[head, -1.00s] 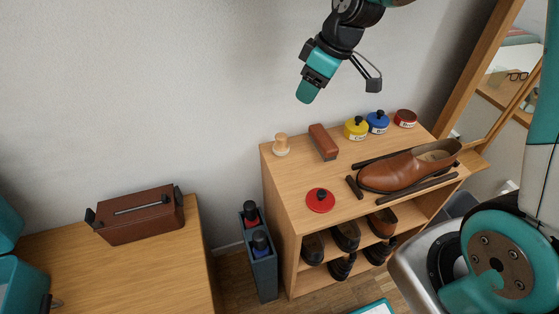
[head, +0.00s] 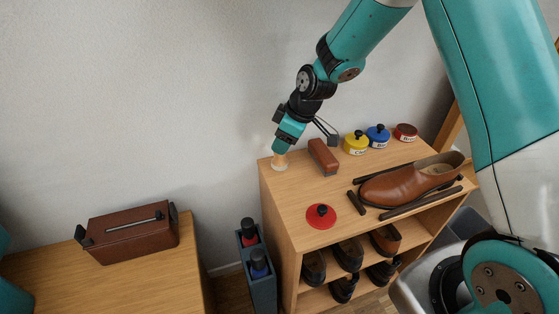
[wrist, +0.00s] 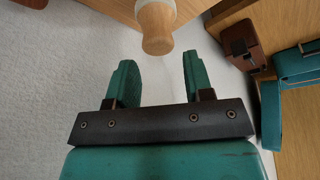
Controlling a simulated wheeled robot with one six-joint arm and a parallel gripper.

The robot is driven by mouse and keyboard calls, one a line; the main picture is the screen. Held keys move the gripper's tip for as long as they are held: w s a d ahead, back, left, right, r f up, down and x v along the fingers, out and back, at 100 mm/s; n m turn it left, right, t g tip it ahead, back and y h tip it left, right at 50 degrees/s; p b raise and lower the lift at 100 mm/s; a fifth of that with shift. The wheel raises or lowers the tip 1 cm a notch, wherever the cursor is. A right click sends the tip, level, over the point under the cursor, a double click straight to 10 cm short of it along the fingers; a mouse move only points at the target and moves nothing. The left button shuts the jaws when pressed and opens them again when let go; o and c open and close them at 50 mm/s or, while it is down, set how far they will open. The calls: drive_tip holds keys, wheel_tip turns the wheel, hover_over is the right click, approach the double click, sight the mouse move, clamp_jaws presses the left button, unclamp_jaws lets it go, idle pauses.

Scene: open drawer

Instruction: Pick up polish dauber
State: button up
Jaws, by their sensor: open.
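The polish dauber (head: 280,163), a pale wooden knob with a whitish base, stands at the back left corner of the shoe cabinet top. In the wrist view the dauber (wrist: 157,28) shows at the top middle, just beyond the fingertips and roughly centred between them. My gripper (head: 281,146) is open and empty. In the head view it points down over the dauber and partly covers its top. In the wrist view the open teal fingers of my gripper (wrist: 160,68) stand apart with no thing between them.
A brown brush (head: 323,157) lies right of the dauber. Yellow (head: 355,144), blue (head: 378,137) and dark red (head: 405,133) tins stand behind. A red lid (head: 321,216) and a brown shoe (head: 412,184) are in front. The wall (head: 120,90) is close behind.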

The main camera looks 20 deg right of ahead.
drive_tip(key=x, duration=0.4)
drive_tip(key=shift+d+f+b, duration=0.1)
drive_tip(key=shift+f+b, duration=0.2)
drive_tip(key=shift+b, duration=0.05)
drive_tip(key=c, duration=0.7)
drive_tip(key=shift+s+r, duration=0.15)
drive_tip(key=shift+r, duration=0.3)
wheel_tip(320, 180, up, 10)
drive_tip(key=p, duration=0.2)
drive_tip(key=shift+s+r+b, duration=0.15)
drive_tip(key=shift+s+b, duration=1)
drive_tip(key=shift+s, duration=3.8)
drive_tip(key=shift+s+r+b, duration=0.15)
drive_tip(key=shift+s+b, duration=1)
drive_tip(key=shift+s, duration=3.75)
